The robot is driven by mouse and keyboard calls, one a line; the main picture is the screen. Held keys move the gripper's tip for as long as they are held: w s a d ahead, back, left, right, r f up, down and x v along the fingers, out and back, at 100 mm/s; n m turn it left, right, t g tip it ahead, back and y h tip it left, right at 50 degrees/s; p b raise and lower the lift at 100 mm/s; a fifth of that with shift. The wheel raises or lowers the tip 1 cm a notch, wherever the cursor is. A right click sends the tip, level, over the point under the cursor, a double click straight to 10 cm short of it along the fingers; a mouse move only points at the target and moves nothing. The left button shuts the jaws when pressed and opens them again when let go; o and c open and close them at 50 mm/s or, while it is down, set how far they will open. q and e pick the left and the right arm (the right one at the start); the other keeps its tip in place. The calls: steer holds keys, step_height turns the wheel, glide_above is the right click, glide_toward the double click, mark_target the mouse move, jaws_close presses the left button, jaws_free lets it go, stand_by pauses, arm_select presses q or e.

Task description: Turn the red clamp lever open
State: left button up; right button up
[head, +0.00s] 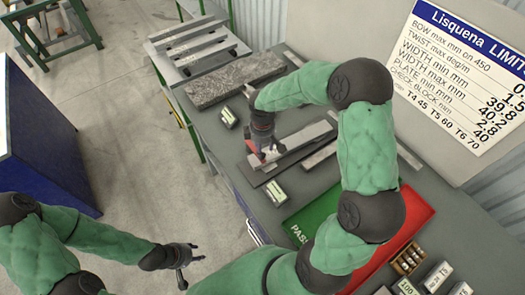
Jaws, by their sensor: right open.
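The red clamp lever (250,146) shows as a small red piece at the near end of a grey metal bar (303,138) on the table. My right gripper (266,153) is right over the lever and hides much of it. Its jaws are open; I cannot tell whether they touch the lever. The lever's exact angle is unclear. My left gripper (190,268) hangs over the floor at the lower left, away from the table; its fingers look spread and empty.
The grey table (225,160) also bears a rough slab (233,78), small labelled boxes (276,192), a green and red tray (418,212) and several blocks at the lower right. A limits sign (465,75) stands behind. A blue cabinet (45,150) stands at the left.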

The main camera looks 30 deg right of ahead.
mark_target(255, 149)
steer(key=shift+s+a+f, duration=0.1)
steer(key=shift+f, duration=0.4)
steer(key=shift+s+a+f, duration=0.1)
steer(key=shift+f, duration=0.35)
steer(key=shift+w+d+f, duration=0.1)
steer(key=shift+w+f, duration=0.05)
steer(key=shift+f, duration=0.35)
jaws_close()
